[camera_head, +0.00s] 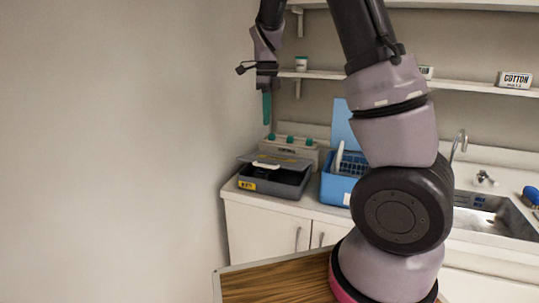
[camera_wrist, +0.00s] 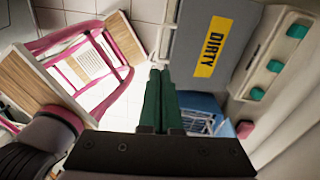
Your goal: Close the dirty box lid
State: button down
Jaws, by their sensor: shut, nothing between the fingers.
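The dirty box (camera_head: 290,188) is a dark grey box with a yellow label, on the left end of the counter. Its grey lid (camera_head: 285,160) lies tilted over the top, with a dark gap between it and the box rim. In the wrist view a grey panel (camera_wrist: 192,75) with a yellow DIRTY label fills the upper middle; I cannot tell whether it is lid or wall. My gripper (camera_head: 267,123) is shut and empty, its teal fingers pointing down above the box. The fingers also show in the wrist view (camera_wrist: 160,75), beside the grey panel.
A blue box (camera_head: 337,190) with a raised lid and a rack stands right of the dirty box. A dispenser (camera_head: 290,143) with green knobs stands behind, against the wall. A shelf (camera_head: 320,74) runs above. A sink (camera_head: 490,213) is at right. A wooden-topped table (camera_head: 270,283) is in front.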

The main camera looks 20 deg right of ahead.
jog(key=shift+m+y, duration=0.3)
jog(key=shift+m, duration=0.1)
jog(key=f, duration=1.2)
jog(key=shift+s+a+f, duration=0.3)
jog(key=shift+a+f, duration=0.1)
jog(key=shift+f, duration=0.1)
notch_tip(320, 180, down, 7)
jog(key=s+a, duration=0.1)
jog(key=s, duration=0.1)
jog(key=shift+a+f, duration=0.15)
jog(key=shift+s, duration=0.1)
